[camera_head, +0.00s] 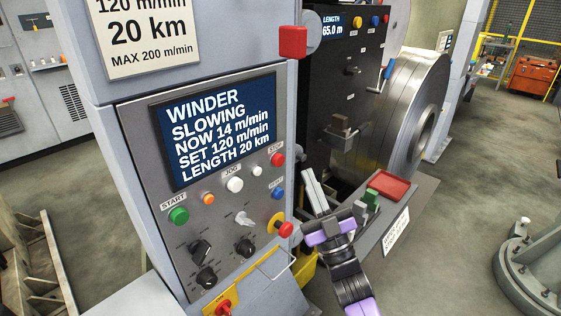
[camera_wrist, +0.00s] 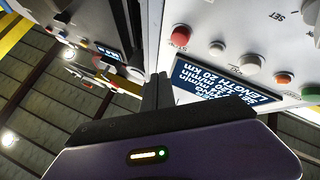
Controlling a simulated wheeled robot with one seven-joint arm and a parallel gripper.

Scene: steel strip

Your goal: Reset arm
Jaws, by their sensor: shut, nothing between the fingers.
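My gripper (camera_head: 312,185) is shut and empty, with its fingers pointing up, just to the right of the winder control panel (camera_head: 140,140). In the wrist view its fingers (camera_wrist: 156,92) are together beside the edge of the panel. The screen (camera_head: 218,127) reads winder slowing, now 14 m/min, set 120 m/min, length 20 km. The red stop button (camera_head: 277,159) is near my fingertips in the head view; I see no clear contact. A red button also shows in the wrist view (camera_wrist: 180,36).
A shelf with a red tray (camera_head: 387,186) is right of my gripper. Open floor lies further right.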

